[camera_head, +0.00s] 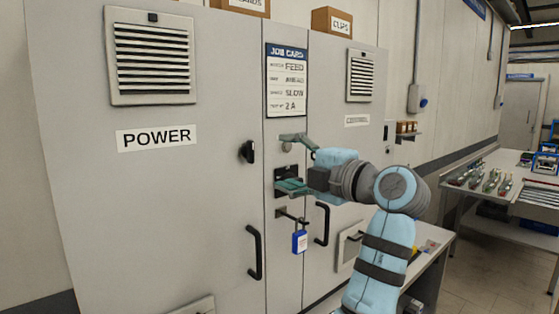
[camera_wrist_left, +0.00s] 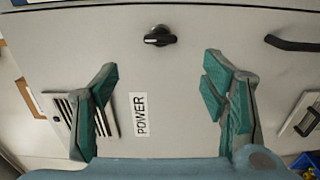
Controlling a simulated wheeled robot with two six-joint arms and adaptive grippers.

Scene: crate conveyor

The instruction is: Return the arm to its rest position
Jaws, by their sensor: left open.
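My left gripper (camera_head: 284,164) is open in front of the tall grey cabinet (camera_head: 200,215), with its arm reaching up from the lower right. In the left wrist view, the two green fingers (camera_wrist_left: 160,85) stand wide apart with nothing between them but the cabinet face. A black rotary knob (camera_head: 247,152) is on the POWER door, left of the gripper. It also shows in the left wrist view (camera_wrist_left: 160,36), beyond the fingertips and apart from them. My gripper partly hides the narrow middle panel. My right gripper is not in view.
A blue padlock-like tag (camera_head: 300,241) hangs below the gripper. Black door handles (camera_head: 255,252) project from the cabinet. A job card (camera_head: 286,80) is above the gripper. A low table (camera_head: 432,247) is behind my forearm, and a workbench (camera_head: 500,168) is at right.

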